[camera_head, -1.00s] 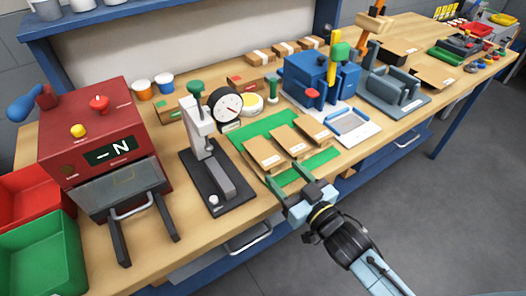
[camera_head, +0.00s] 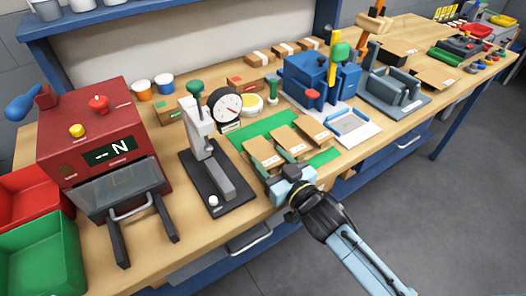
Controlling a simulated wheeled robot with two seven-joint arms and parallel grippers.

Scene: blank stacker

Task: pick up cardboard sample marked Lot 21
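Three brown cardboard samples lie side by side on a green mat (camera_head: 325,157): a left one (camera_head: 262,151), a middle one (camera_head: 287,138) and a right one (camera_head: 312,129). Their small labels are too small to read, so I cannot tell which is Lot 21. My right gripper (camera_head: 275,161) is at the near end of the left sample, with its fingers apart, one towards each side of it. Whether they touch it I cannot tell. The gripper body hides the near edge of the mat. My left gripper is not in view.
A dial gauge stand (camera_head: 212,175) stands close to the left of the mat. A blue machine (camera_head: 318,80) and a white tray (camera_head: 352,124) are behind and right. A red box machine (camera_head: 103,140) stands at the left. The floor at the right is clear.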

